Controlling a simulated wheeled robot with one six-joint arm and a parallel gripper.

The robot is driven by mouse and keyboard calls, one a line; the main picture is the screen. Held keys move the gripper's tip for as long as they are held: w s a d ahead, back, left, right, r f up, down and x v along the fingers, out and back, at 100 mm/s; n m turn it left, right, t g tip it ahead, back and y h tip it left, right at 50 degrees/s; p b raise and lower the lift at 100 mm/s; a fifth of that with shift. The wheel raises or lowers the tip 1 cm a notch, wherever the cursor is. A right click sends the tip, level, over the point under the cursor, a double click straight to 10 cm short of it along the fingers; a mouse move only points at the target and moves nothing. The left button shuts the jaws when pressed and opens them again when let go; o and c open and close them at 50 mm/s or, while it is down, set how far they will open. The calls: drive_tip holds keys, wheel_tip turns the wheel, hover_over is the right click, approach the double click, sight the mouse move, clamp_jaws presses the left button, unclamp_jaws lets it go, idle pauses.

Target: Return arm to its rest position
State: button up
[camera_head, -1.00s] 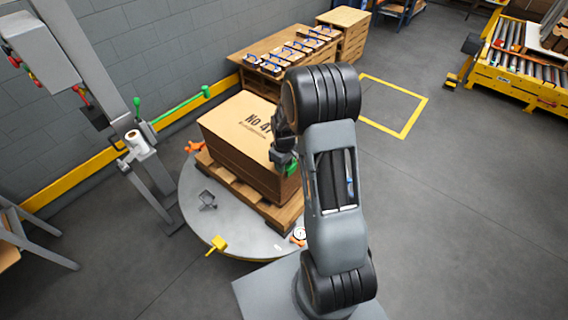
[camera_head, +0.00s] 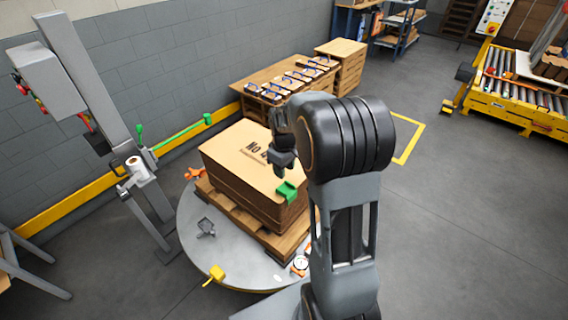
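My arm (camera_head: 345,215) rises from the lower middle of the view and bends at a large black joint. My gripper (camera_head: 284,168) hangs from its end, pointing down above the right part of the box's top. Its fingers are small and dark, and I cannot tell whether they are open or shut. A green corner piece (camera_head: 288,191) sits on the front right top edge of the cardboard box (camera_head: 235,155), just below the gripper and seemingly apart from it. The box rests on a wooden pallet (camera_head: 283,243) on a round grey turntable (camera_head: 197,232).
A grey column machine (camera_head: 90,85) with a white roll (camera_head: 137,168) stands left. A wooden bench (camera_head: 262,75) with several blue-handled items is behind the box. A yellow roller conveyor (camera_head: 510,90) is at far right. The floor on the right is clear.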

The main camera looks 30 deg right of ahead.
drive_tip(key=shift+r, duration=0.95)
